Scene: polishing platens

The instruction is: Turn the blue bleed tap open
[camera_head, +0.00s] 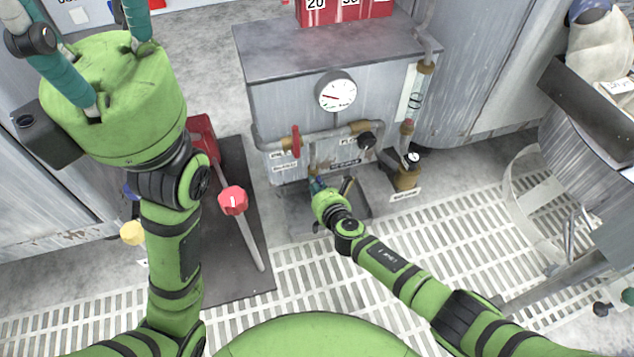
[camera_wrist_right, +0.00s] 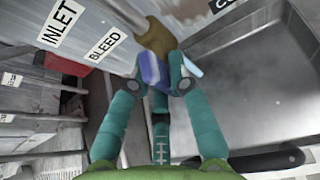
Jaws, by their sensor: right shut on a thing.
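The blue bleed tap (camera_wrist_right: 151,69) sits on a brass fitting just right of the BLEED label (camera_wrist_right: 105,46) in the right wrist view. My right gripper (camera_wrist_right: 158,76) is shut on the tap, with its teal fingers around it. In the head view, my right gripper (camera_head: 317,186) reaches to the front of the grey cabinet, below the pipework, and hides most of the tap. My left gripper (camera_head: 90,35) is raised at the upper left. Its teal fingers are spread apart and its tips run out of the picture. I see nothing between them.
The grey cabinet (camera_head: 290,80) carries a round gauge (camera_head: 336,92) and a red valve handle (camera_head: 296,141). A metal basin (camera_head: 296,216) lies under the tap. A lever with a red knob (camera_head: 232,200) stands to its left. Grated floor (camera_head: 315,270) is in front.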

